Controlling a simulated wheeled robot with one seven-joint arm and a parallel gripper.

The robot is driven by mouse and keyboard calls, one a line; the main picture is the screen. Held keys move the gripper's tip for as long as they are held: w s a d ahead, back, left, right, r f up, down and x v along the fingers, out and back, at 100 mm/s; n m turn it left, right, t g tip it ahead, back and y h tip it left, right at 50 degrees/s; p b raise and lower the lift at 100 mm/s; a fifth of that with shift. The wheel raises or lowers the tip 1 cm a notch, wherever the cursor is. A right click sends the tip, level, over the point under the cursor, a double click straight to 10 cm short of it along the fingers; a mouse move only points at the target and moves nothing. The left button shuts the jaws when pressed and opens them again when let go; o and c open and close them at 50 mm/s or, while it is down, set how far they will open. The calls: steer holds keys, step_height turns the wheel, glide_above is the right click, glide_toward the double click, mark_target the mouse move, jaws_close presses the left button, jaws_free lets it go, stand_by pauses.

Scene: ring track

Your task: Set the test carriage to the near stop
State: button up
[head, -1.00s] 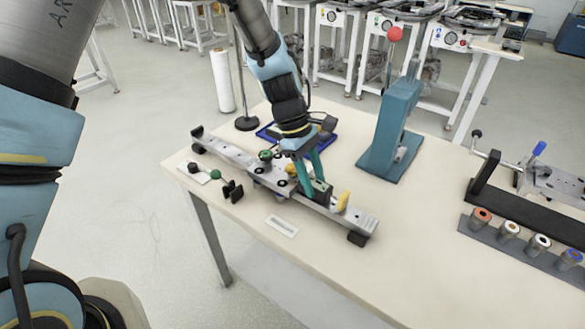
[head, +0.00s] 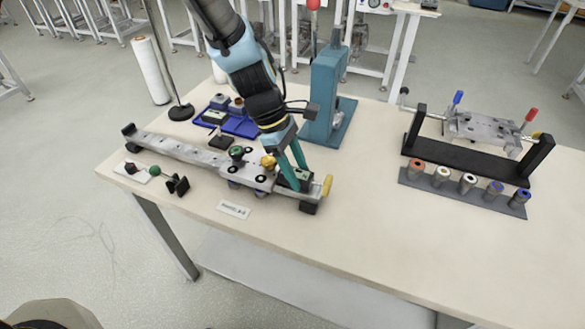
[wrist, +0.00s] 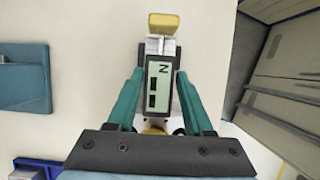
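The test carriage (head: 238,172) is a grey plate with a green-and-black knob and a yellow knob. It sits on the right part of a long grey rail (head: 175,148) on the table. A dark block with a pale plate marked N (wrist: 158,85) stands at its right end, with a yellow tab (head: 327,186) beyond, at the rail's right end. My gripper (head: 294,182) is down over this block. The contact at the fingertips is partly hidden.
A blue tray (head: 238,125) with small parts and a teal press (head: 323,95) stand behind the rail. A dark fixture (head: 465,158) and a row of cylinders (head: 468,183) are to the right. A small black clamp (head: 177,184) and a white label (head: 234,209) lie in front. The front right table is clear.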

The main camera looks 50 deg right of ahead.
steer(key=o, duration=0.3)
steer(key=shift+w, duration=0.2)
steer(key=b+v, duration=0.2)
steer(key=v, duration=0.9)
steer(key=shift+f, duration=0.1)
